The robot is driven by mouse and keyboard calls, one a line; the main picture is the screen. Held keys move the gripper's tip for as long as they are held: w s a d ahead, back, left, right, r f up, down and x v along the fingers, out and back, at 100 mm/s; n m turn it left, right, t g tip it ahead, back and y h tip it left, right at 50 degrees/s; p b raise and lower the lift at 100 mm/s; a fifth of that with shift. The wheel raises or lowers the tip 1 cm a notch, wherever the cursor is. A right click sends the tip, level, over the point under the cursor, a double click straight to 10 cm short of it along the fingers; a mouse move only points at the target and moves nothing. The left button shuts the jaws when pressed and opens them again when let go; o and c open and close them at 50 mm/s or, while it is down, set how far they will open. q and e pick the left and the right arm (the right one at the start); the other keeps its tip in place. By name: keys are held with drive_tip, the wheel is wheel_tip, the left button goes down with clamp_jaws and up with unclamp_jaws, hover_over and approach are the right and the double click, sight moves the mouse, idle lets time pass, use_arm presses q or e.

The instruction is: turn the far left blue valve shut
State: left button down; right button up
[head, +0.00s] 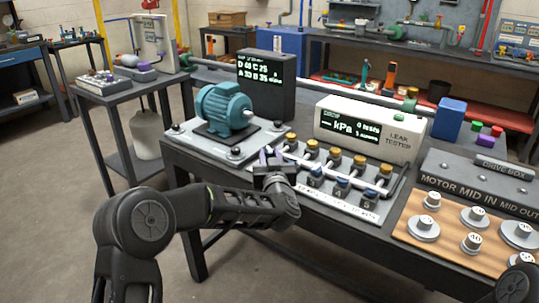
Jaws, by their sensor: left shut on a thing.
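A valve manifold (318,193) lies along the front edge of the bench, with a row of yellow knobs (334,154) behind and a row of blue valves (342,184) in front. My left gripper (270,158) reaches in from the left to the manifold's left end. It is shut at the place of the far left blue valve, which the gripper mostly hides; its handle angle cannot be told. The other blue valves stand uncovered to the right of the gripper. My right gripper is not in view.
A teal motor (224,108) on a grey plate stands just left of the gripper. Behind the manifold are a dark display (266,84) and a white leak tester (370,128). A wooden board (450,236) with several weights lies at the right. Floor at lower left is clear.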

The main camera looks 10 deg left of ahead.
use_arm(q)
drive_tip(key=shift+a, duration=0.1)
drive_tip(key=c, duration=1.1)
unclamp_jaws()
drive_tip(key=shift+f+h, duration=0.15)
drive_tip(key=shift+h, duration=0.15)
